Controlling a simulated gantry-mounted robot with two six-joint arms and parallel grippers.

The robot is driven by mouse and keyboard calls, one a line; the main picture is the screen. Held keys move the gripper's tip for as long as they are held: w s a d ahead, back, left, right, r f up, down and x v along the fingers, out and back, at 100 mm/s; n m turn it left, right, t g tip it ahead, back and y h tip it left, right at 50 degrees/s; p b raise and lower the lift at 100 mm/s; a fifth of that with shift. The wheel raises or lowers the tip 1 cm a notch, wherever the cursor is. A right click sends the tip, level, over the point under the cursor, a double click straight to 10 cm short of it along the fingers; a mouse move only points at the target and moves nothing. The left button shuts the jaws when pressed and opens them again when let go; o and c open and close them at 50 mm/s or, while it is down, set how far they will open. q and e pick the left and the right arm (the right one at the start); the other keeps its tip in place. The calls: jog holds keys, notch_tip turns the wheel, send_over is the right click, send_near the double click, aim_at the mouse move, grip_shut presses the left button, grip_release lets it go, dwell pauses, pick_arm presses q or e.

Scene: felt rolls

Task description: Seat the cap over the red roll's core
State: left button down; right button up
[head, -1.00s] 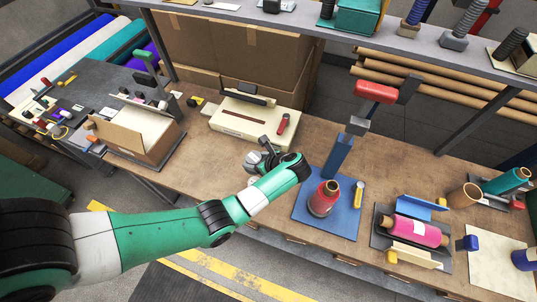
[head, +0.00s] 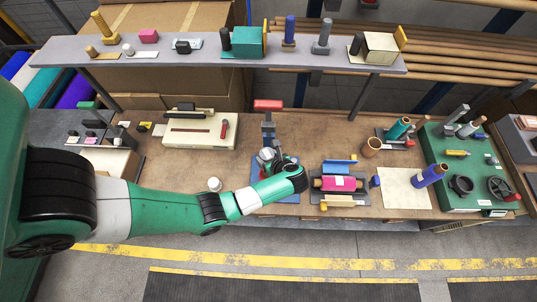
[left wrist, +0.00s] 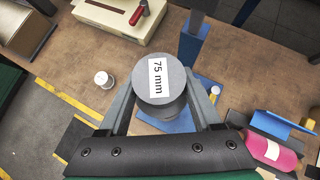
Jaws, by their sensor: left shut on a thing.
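My left gripper (head: 274,161) is over the blue mat (head: 288,198) in the head view. In the left wrist view its two fingers (left wrist: 162,88) are shut on a round grey cap (left wrist: 155,82) with a white "75 mm" label on top. The cap's labelled face points toward the wrist camera. The red roll is hidden behind the gripper in the head view and under the cap in the left wrist view. I cannot tell whether the cap touches the roll or its core. My right gripper is not in view.
A blue post with a red-topped arm (head: 268,105) stands just behind the gripper. A pink roll (head: 339,184) lies in a holder to the right. A small white piece (head: 214,184) stands near the table's front edge, left of the mat. A cream box (head: 200,130) is behind.

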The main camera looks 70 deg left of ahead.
pick_arm(q)
jog(key=shift+f+b, duration=2.35)
jog(key=shift+f, duration=0.15)
jog(key=shift+f+b, duration=1.6)
jog(key=shift+f, duration=0.1)
jog(key=shift+f+b, duration=2.35)
jog(key=shift+f, duration=0.2)
dwell(0.4)
grip_release()
